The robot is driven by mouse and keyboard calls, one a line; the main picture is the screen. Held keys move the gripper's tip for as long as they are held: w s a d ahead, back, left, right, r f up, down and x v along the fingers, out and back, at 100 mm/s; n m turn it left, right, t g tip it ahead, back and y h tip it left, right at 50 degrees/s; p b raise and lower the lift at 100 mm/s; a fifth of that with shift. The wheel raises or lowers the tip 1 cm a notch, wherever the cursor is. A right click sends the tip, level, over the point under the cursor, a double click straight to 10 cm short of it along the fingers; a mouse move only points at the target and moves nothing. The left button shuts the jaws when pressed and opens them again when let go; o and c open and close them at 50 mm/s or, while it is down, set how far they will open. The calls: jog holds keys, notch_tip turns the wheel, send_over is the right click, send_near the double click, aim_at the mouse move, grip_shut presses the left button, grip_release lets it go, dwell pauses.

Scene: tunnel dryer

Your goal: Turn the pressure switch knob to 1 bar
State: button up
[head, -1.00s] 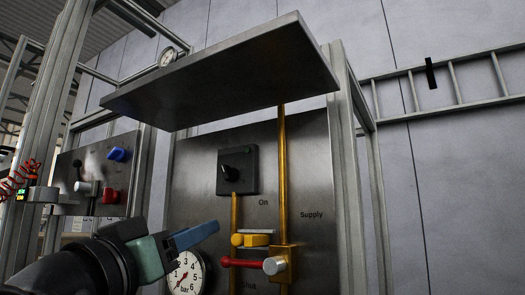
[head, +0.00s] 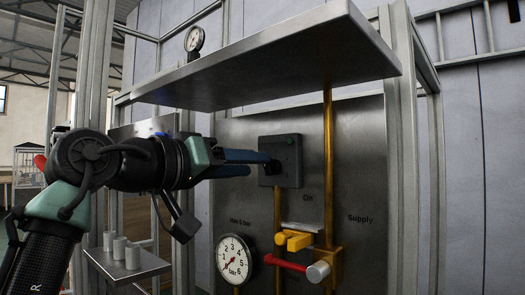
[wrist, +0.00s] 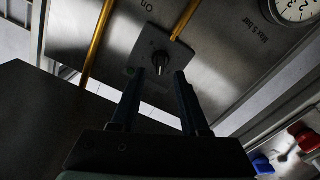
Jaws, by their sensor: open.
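The pressure switch is a dark square box (head: 288,160) on the metal panel, with a black knob on its front. The knob is mostly hidden by my fingers in the head view. In the wrist view the knob (wrist: 160,63) shows straight ahead, at the gap between the fingertips. My gripper (head: 262,163) is open and points at the box from the left; in the wrist view its two fingertips (wrist: 160,76) lie either side of the knob's lower end. I cannot tell whether they touch it. The knob's setting is not readable.
A metal shelf (head: 270,62) overhangs the switch. Red and blue knobs show in the wrist view (wrist: 306,138).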

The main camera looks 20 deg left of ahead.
aim_at(271, 167)
jog(key=shift+p+x, duration=0.6)
jog(key=shift+x, duration=1.4)
grip_shut()
